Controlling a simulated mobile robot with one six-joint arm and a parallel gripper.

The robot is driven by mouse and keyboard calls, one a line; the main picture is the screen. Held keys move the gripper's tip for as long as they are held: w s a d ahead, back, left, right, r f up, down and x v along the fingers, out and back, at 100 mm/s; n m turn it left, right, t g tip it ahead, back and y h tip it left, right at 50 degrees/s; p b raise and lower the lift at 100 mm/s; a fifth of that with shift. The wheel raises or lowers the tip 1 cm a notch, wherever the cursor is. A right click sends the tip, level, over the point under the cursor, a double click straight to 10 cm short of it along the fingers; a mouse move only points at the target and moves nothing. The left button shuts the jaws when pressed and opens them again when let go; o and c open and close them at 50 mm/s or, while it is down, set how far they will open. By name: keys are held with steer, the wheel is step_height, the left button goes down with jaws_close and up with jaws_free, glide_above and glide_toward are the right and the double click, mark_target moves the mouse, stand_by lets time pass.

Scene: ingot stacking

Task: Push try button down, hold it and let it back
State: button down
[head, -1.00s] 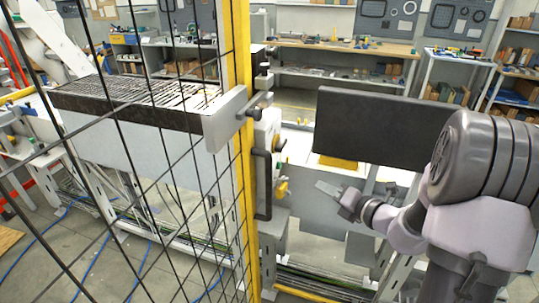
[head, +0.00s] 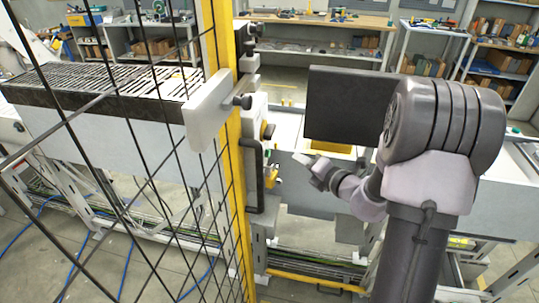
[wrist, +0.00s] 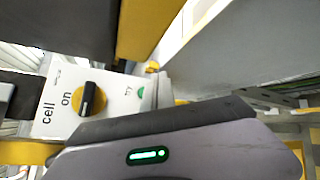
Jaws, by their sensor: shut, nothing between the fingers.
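The try button is a small green button (wrist: 141,93) beside the "try" label on a white panel (wrist: 112,92) in the wrist view. It is partly covered at its right side. In the head view the panel is seen edge-on at the yellow post, and the try button cannot be made out clearly. My gripper (head: 299,157) is shut and empty, a short way right of the panel. In the wrist view its grey body fills the bottom, and I cannot tell whether a fingertip touches the button.
A yellow and black knob (wrist: 87,98) sits left of the button, by the words "cell on". A yellow post (head: 233,150) with black mesh fencing stands at the left.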

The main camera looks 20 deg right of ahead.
steer(key=shift+w+a, duration=0.75)
steer(key=shift+a, duration=0.35)
steer(key=shift+w+a, duration=0.75)
steer(key=shift+a, duration=0.3)
stand_by(0.4)
steer(key=shift+w+a, duration=0.2)
steer(key=shift+a, duration=0.15)
steer(key=shift+w+a+p, duration=0.3)
steer(key=shift+a+p, duration=0.1)
steer(key=shift+a, duration=0.05)
stand_by(1.2)
steer(key=shift+s+d, duration=0.5)
steer(key=shift+d, duration=0.3)
steer(key=s+d, duration=0.1)
steer(key=d, duration=0.1)
steer(key=s+d+p, duration=0.1)
steer(key=s+d, duration=0.1)
steer(key=shift+d, duration=0.1)
